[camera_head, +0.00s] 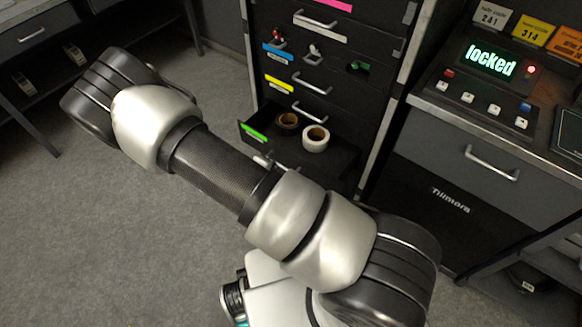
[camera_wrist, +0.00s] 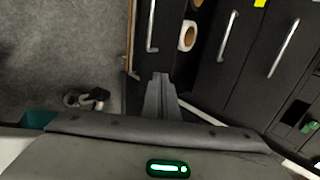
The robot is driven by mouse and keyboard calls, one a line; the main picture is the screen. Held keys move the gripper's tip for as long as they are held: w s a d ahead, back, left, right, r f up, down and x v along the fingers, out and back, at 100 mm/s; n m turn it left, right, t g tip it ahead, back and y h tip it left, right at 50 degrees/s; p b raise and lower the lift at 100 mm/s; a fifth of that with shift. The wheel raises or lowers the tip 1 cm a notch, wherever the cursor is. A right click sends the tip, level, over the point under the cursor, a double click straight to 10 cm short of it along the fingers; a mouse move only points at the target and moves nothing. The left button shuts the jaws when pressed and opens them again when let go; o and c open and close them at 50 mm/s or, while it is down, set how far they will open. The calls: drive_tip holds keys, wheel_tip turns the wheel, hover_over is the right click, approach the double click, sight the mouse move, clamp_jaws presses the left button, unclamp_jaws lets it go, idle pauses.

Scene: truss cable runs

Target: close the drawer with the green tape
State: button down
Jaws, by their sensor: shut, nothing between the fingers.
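The drawer with the green tape (camera_head: 253,132) is the lowest one showing in the dark cabinet. It is pulled out, and a brown roll (camera_head: 287,121) and a white roll (camera_head: 315,139) of tape lie in it. My arm covers part of its front. In the wrist view, the open drawer's bar handle (camera_wrist: 152,26) is at the top, with the white roll (camera_wrist: 187,36) behind its front. My gripper (camera_wrist: 160,78) is shut and empty, its tips just below the handle's near end; contact cannot be told.
The drawers above, with yellow (camera_head: 279,83), blue (camera_head: 277,52) and pink (camera_head: 327,4) tape, look shut. A counter with a "locked" display (camera_head: 488,60) stands to the right. A desk (camera_head: 32,32) is at the upper left. The grey floor (camera_head: 90,220) on the left is clear.

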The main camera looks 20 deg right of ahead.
drive_tip(key=b, duration=0.3)
approach(304, 162)
wheel_tip(304, 162, down, 4)
drive_tip(key=shift+w+d+r+b, duration=0.2)
drive_tip(key=shift+w+d, duration=0.35)
drive_tip(key=shift+d, duration=0.3)
drive_tip(key=shift+w+d+r+b, duration=0.1)
drive_tip(key=shift+w+d+b, duration=0.05)
drive_tip(key=shift+w+d, duration=0.55)
drive_tip(key=shift+s+d, duration=0.1)
drive_tip(key=w+d, duration=0.7)
drive_tip(key=d, duration=0.3)
drive_tip(key=shift+w+d+b, duration=0.15)
drive_tip(key=shift+w+b, duration=0.1)
drive_tip(key=shift+b, duration=0.05)
